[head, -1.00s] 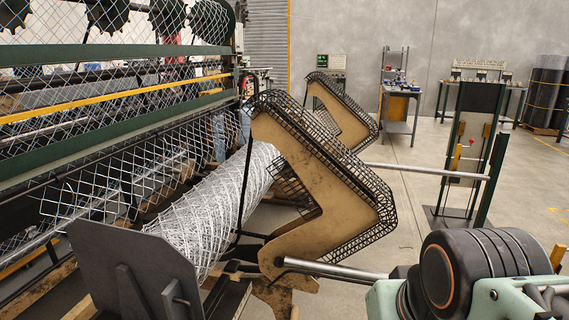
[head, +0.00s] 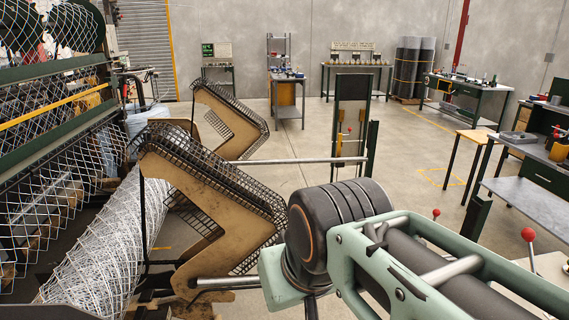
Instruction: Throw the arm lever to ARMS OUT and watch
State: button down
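Two red-knobbed levers stand at the lower right: a small one (head: 436,214) just above my arm, and a larger one (head: 528,236) by a pale surface. I cannot read any label such as ARMS OUT, so I cannot tell which is the arm lever. The weaver's two bent tan arms, a near one (head: 199,206) and a far one (head: 217,106), have black mesh edging and stand beside the roll of wire mesh (head: 100,250). My green and black arm crosses the lower right. My gripper is out of view.
A dark upright panel (head: 351,105) with a small red knob stands mid-floor. A steel bar (head: 290,161) runs to it from the far arm. Grey workbenches (head: 530,190) line the right. Open concrete floor (head: 420,150) lies between.

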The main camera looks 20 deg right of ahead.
aim_at(528, 234)
jog(key=z, duration=2.1)
jog(key=l+u, duration=0.25)
jog(key=u, duration=0.25)
jog(key=i+l+u, duration=0.1)
jog(key=l+u, duration=0.15)
jog(key=u, duration=0.25)
jog(key=l+u, duration=0.2)
jog(key=l, duration=0.15)
jog(key=k+l+u, duration=0.2)
jog(key=l, duration=0.15)
jog(key=k+l, duration=0.1)
jog(key=l, duration=0.3)
jog(key=l+u, duration=0.15)
jog(key=l, duration=0.2)
jog(key=k+l, duration=0.15)
jog(key=l, duration=0.25)
jog(key=k+l+u, duration=0.1)
jog(key=l, duration=0.25)
jog(key=i+z, duration=0.3)
jog(key=i+l, duration=0.05)
